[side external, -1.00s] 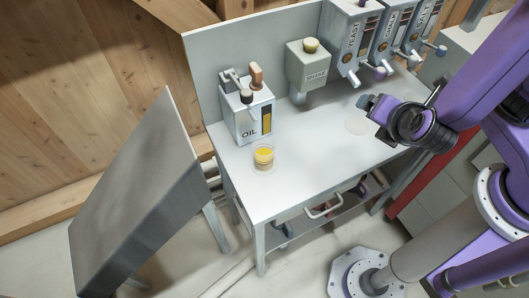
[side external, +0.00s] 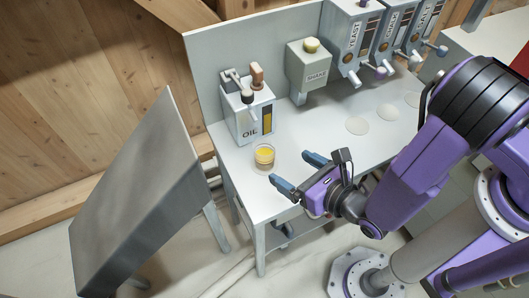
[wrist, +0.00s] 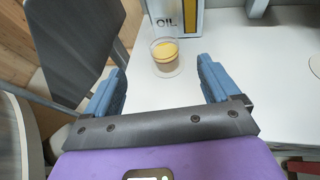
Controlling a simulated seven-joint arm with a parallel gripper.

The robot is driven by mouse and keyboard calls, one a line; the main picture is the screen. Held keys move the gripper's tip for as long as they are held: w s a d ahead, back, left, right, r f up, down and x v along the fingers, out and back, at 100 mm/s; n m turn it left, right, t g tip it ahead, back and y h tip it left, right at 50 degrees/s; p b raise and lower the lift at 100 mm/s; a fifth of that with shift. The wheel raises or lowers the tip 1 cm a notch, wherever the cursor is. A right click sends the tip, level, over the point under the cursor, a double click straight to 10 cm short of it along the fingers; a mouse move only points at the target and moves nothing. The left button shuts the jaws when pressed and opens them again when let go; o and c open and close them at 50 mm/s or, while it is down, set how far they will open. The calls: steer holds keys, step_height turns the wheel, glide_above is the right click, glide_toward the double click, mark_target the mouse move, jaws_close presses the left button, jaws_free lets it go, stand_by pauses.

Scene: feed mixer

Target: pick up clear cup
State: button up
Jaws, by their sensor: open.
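The clear cup (side external: 264,157) stands upright on the white table, in front of the oil dispenser, with yellow-orange liquid in it. In the wrist view the cup (wrist: 165,54) is ahead of my fingers, between their lines and a little nearer the right one. My gripper (side external: 296,172) is open and empty, just to the right and front of the cup in the side view. Its blue fingers also show wide apart in the wrist view (wrist: 160,85). They do not appear to touch the cup.
The oil dispenser (side external: 246,112) stands right behind the cup. A shake dispenser (side external: 308,68) and several wall dispensers line the back panel. Flat round discs (side external: 357,126) mark the table (side external: 325,137) to the right. A grey slanted panel (side external: 135,200) stands left of the table.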

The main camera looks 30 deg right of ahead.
mark_target(263, 149)
steer(key=x, duration=0.7)
steer(key=shift+d+x, duration=0.2)
steer(key=shift+x, duration=2.45)
steer(key=shift+f, duration=0.2)
steer(key=shift+c, duration=0.3)
steer(key=c, duration=1.1)
steer(key=shift+r, duration=0.2)
